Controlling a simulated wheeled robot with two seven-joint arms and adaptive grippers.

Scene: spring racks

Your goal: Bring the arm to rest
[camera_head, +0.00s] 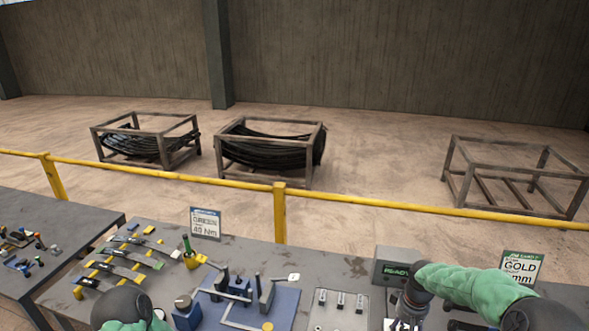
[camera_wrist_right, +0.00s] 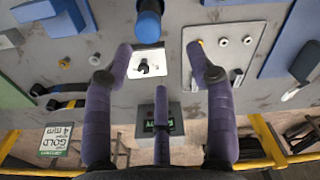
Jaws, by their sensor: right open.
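My right arm (camera_head: 475,284) reaches in from the lower right of the head view, over the bench. Its right gripper (camera_wrist_right: 160,48) shows large in the right wrist view, with purple fingers spread apart and nothing between them. Below the fingertips are a small white plate (camera_wrist_right: 147,63) with a dark fitting and a grey plate (camera_wrist_right: 222,55) with several small pegs. In the head view the right gripper is low by the arm's end and partly cut off. Of my left arm only a dark rounded joint and some green (camera_head: 125,308) show at the bottom left; its gripper is out of frame.
The grey bench (camera_head: 250,258) carries leaf springs (camera_head: 125,255), a blue fixture plate (camera_head: 283,308), a box marked READY (camera_head: 397,270) and signs reading 40 Nm (camera_head: 205,223) and GOLD (camera_head: 521,268). A yellow rail (camera_head: 280,212) runs behind; metal racks (camera_head: 268,150) stand beyond it.

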